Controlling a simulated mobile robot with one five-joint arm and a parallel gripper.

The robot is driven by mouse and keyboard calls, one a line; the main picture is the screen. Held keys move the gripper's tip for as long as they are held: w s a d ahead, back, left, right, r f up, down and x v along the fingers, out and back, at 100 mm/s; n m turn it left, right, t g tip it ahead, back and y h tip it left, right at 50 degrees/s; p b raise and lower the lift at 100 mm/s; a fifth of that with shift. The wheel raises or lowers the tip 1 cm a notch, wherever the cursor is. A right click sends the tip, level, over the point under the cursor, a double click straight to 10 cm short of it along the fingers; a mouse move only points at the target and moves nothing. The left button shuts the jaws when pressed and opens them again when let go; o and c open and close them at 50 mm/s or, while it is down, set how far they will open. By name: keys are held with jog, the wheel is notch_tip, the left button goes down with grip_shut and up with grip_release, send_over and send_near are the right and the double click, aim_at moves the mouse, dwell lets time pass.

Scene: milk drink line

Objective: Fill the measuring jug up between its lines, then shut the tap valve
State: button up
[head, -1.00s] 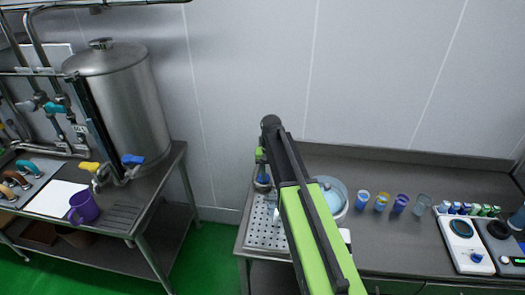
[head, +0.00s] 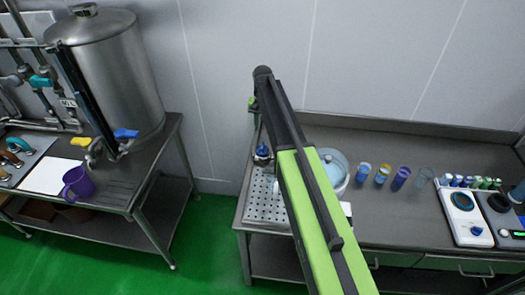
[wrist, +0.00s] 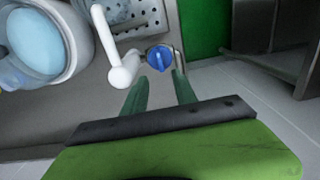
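A blue tap knob (wrist: 159,57) sits beside a white spout (wrist: 118,62) in the wrist view; I take it for the tap valve. The knob also shows in the head view (head: 263,152), left of my arm. My gripper (wrist: 160,76) has its two green fingers apart and empty, with the knob just past the fingertips; I cannot tell whether they touch it. A clear vessel (wrist: 116,10), perhaps the measuring jug, partly shows at the top edge of the wrist view over the perforated tray (wrist: 148,13). Its lines and level cannot be seen.
A white-rimmed pot with a pale blue top (head: 333,167) stands right of the arm. Several cups (head: 382,174) and a scale (head: 463,216) stand farther right. A purple jug (head: 77,183) stands under the steel tank (head: 112,75) on the left table. Green floor lies between the tables.

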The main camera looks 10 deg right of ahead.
aim_at(263, 146)
notch_tip(263, 146, down, 11)
jog(key=b, duration=0.9)
jog(key=shift+r, duration=0.15)
